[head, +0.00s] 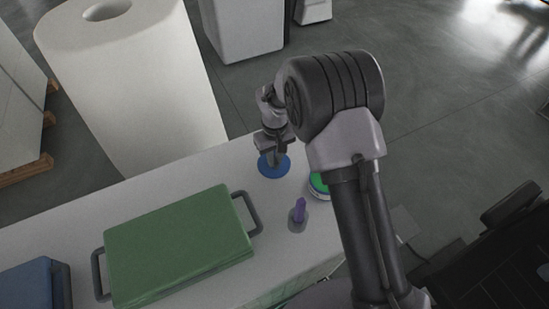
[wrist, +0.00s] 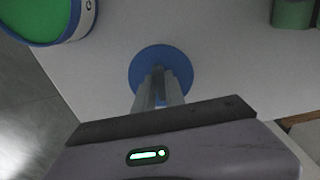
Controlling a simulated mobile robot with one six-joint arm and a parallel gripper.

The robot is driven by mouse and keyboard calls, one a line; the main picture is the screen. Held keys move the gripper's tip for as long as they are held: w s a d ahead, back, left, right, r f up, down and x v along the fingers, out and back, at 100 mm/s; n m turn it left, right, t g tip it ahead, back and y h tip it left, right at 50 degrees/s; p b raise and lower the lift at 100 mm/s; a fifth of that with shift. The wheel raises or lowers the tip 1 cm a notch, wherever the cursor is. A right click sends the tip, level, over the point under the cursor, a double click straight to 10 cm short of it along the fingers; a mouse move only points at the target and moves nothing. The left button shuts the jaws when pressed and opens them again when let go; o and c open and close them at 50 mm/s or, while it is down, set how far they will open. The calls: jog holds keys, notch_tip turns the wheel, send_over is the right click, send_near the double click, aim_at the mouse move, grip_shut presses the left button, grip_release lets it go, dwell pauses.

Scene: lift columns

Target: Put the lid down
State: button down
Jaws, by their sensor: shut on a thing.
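The lid is a flat blue disc (head: 274,166) near the far edge of the white table. My gripper (head: 273,157) points down over its middle and is shut on it. In the wrist view the blue lid (wrist: 150,60) shows under the fingers (wrist: 160,84), which cover its centre and whatever part they grip. The lid looks level and at or close to the table top; I cannot tell whether it touches.
A round container (head: 318,186) with a green top stands right of the lid, partly behind my arm. A small purple object (head: 299,211) stands nearer. A green case (head: 180,243) with grey handles lies left, with a blue case (head: 28,285) beyond it.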

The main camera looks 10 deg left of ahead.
jog(key=c, duration=1.4)
grip_release()
jog(key=shift+f, duration=0.15)
jog(key=s+d+r+m+t+y+p, duration=0.1)
jog(key=d+r+m+p, duration=0.15)
jog(key=r, duration=0.95)
jog(key=s+d+r+m+p, duration=0.1)
jog(key=d+r, duration=0.3)
jog(key=r, duration=0.8)
jog(key=s+d+r+m+t+y, duration=0.1)
jog(key=s+d+r+m+t, duration=0.15)
jog(key=s+d+r, duration=0.35)
jog(key=s+d+r+m+t, duration=0.1)
jog(key=s+d+r+m, duration=0.3)
jog(key=s, duration=0.5)
jog(key=s+d+m+t, duration=0.1)
jog(key=s+d, duration=0.2)
jog(key=s, duration=0.4)
jog(key=shift+s+d+m, duration=0.15)
jog(key=shift+d+m, duration=0.1)
jog(key=shift+m, duration=0.15)
